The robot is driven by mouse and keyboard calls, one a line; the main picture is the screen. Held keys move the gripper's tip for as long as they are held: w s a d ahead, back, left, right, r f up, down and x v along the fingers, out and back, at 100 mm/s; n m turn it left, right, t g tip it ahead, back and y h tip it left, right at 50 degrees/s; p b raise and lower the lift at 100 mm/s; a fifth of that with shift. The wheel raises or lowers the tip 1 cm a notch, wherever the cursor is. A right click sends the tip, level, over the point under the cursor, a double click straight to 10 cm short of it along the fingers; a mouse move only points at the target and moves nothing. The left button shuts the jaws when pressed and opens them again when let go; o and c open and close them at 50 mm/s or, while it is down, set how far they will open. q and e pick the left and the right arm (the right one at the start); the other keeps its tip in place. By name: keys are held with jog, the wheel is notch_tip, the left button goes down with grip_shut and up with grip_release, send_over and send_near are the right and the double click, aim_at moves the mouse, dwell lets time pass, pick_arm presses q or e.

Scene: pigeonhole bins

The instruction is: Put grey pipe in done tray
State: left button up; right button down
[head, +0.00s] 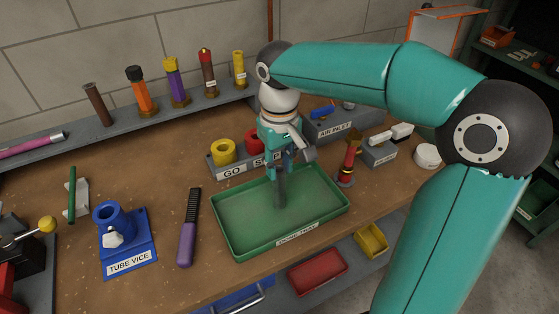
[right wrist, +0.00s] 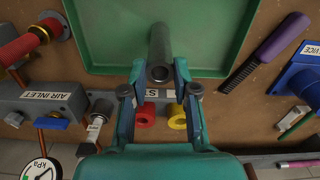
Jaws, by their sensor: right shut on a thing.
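The grey pipe (head: 280,192) is held roughly upright by my right gripper (head: 281,160), over the green tray (head: 232,240). The tray's front label is hard to read. In the right wrist view, the fingers of the right gripper (right wrist: 158,88) are shut on the near end of the pipe (right wrist: 160,52), which extends over the tray (right wrist: 108,42). I cannot tell whether the pipe's lower end touches the tray floor. The tray holds nothing else that I can see. My left gripper is not in view.
A blue tube vice (head: 114,228) and a purple-handled tool (head: 188,230) are left of the tray. The gauge block (head: 218,163) with yellow and red rings stands behind it. A red-and-brass fitting (head: 349,162) stands close to the tray's right. Several coloured tubes stand on the back shelf.

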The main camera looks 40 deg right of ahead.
jog(key=shift+f+b, duration=0.35)
jog(key=shift+f, duration=0.3)
grip_release()
dwell(0.8)
jog(key=shift+r, duration=0.1)
dwell(0.4)
jog(key=shift+r+p, duration=4.1)
jog(key=shift+r, duration=0.35)
